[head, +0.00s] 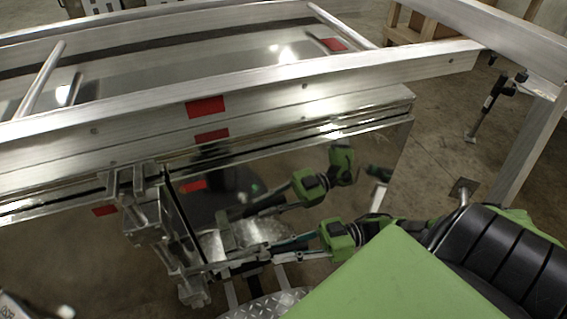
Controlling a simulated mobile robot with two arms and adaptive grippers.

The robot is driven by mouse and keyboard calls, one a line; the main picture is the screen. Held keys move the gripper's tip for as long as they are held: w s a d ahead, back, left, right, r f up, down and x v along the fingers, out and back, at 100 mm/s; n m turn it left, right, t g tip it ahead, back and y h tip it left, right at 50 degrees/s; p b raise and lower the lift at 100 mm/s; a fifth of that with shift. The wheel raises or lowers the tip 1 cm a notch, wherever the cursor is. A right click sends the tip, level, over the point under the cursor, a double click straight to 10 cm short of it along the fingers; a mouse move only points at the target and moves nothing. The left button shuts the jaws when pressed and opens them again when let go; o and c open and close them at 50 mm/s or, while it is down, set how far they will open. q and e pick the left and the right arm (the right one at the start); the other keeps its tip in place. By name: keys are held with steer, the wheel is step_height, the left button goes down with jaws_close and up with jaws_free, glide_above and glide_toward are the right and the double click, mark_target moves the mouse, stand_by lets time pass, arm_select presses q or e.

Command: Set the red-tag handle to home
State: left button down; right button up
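A metal latch assembly (148,215) hangs below the long aluminium rail at the left of centre in the head view. A thin dark bar slants down along its right side. Red patches sit near it: one on the rail (206,107), a smaller one (105,210) left of the latch. Others below the rail may be reflections. I cannot tell which part is the red-tag handle. My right gripper (268,252) reaches in from the right, its front end close to the lower right of the latch. Contact and finger opening are unclear. My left gripper is not clearly seen.
The shiny side panel (385,165) mirrors my green arm. Trailer rails (300,82) cross the view above the latch. A support leg (482,112) and a slanted post (530,150) stand at the right. A tread-plate piece (262,308) lies at bottom centre.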

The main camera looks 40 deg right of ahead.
steer(key=o, duration=0.3)
steer(key=shift+s+d, duration=0.1)
steer(key=v, duration=1.1)
steer(key=shift+s+d, duration=0.1)
steer(key=shift+d, duration=0.3)
